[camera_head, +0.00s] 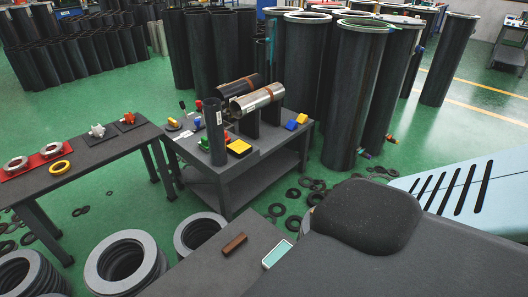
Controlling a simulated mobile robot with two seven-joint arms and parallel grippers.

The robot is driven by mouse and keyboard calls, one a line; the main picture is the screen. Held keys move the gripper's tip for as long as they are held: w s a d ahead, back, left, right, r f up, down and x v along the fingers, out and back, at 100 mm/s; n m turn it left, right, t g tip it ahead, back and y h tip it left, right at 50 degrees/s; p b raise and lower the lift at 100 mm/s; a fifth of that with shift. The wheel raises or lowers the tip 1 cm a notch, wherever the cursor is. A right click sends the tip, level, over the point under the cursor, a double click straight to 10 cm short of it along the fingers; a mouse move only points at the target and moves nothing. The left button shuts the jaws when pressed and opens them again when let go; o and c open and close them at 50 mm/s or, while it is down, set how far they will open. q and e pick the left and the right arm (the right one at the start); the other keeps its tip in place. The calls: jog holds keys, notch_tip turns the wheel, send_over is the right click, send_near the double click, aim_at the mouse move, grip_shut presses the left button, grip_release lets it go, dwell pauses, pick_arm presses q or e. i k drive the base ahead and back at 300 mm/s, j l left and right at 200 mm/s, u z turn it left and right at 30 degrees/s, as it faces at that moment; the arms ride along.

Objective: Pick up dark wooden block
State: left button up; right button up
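A dark wooden block (234,244), reddish brown and small, lies on a dark grey tabletop (215,270) at the bottom middle. It lies at a slant, with nothing touching it that I can see. Neither of my grippers shows in the head view.
A light teal rectangular item (277,254) lies right of the block. A large dark padded shape (368,215) fills the lower right. A grey cart (232,168) holds cylinders and coloured parts. Grey rings (124,262) are stacked at lower left. Tall black cylinders (355,95) stand behind.

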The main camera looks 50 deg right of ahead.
aim_at(232, 246)
jog(key=z, duration=1.1)
jog(key=u, duration=1.3)
jog(key=z, duration=1.3)
jog(key=i+l+z, duration=0.45)
jog(key=i+l, duration=0.2)
jog(key=l, duration=0.15)
